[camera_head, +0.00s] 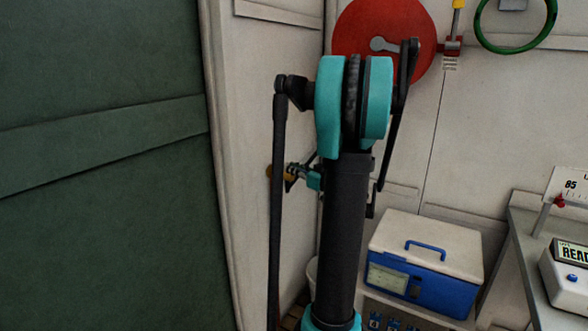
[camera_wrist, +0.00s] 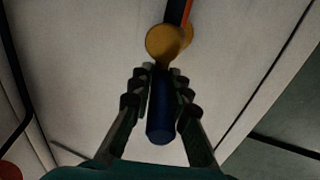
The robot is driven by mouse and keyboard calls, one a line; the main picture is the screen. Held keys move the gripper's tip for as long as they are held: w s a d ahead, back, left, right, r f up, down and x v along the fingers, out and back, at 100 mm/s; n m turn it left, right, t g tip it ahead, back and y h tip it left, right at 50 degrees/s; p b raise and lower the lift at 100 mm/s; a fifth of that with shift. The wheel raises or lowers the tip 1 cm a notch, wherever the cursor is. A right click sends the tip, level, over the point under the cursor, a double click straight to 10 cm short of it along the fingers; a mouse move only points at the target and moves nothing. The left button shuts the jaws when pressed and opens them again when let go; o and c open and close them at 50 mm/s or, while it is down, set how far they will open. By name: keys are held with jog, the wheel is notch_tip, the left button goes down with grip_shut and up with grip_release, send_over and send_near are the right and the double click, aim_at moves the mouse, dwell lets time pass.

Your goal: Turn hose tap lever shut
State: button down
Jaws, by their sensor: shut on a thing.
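The hose tap shows in the wrist view as a round brass body (camera_wrist: 165,43). It also appears in the head view as a small brass piece (camera_head: 271,172) against the pale wall. A blue tap lever (camera_wrist: 160,120) extends from the brass body, between the two dark fingers of my gripper (camera_wrist: 159,85). The gripper is shut on this lever, with a finger on each side. In the head view my gripper (camera_head: 290,177) is small and partly hidden behind my arm. A dark and orange strip (camera_wrist: 182,12) meets the brass body at the top of the wrist view.
A blue and white box (camera_head: 428,255) with a handle stands to the right of my arm. A grey bench (camera_head: 520,235) holds a device (camera_head: 570,275) at far right. A red disc (camera_head: 350,25) and a green ring (camera_head: 516,45) are on the wall. A dark green panel (camera_head: 95,210) fills the left.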

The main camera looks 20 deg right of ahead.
jog(key=shift+w+a+m+g+h, duration=0.2)
jog(key=shift+a+m+g+h, duration=0.6)
jog(key=shift+m+h, duration=2.25)
jog(key=shift+w+a+m+g+h, duration=0.15)
jog(key=shift+a+m+g+h, duration=0.35)
jog(key=shift+m+g+h, duration=2.25)
jog(key=shift+w+a+m+t+h, duration=0.2)
jog(key=shift+a+m+t+h, duration=1)
jog(key=shift+h, duration=3.6)
jog(key=shift+d+m+g, duration=0.55)
jog(key=shift+m, duration=0.05)
jog(key=c, duration=1.4)
grip_release()
jog(key=shift+c, duration=0.2)
jog(key=v, duration=1.2)
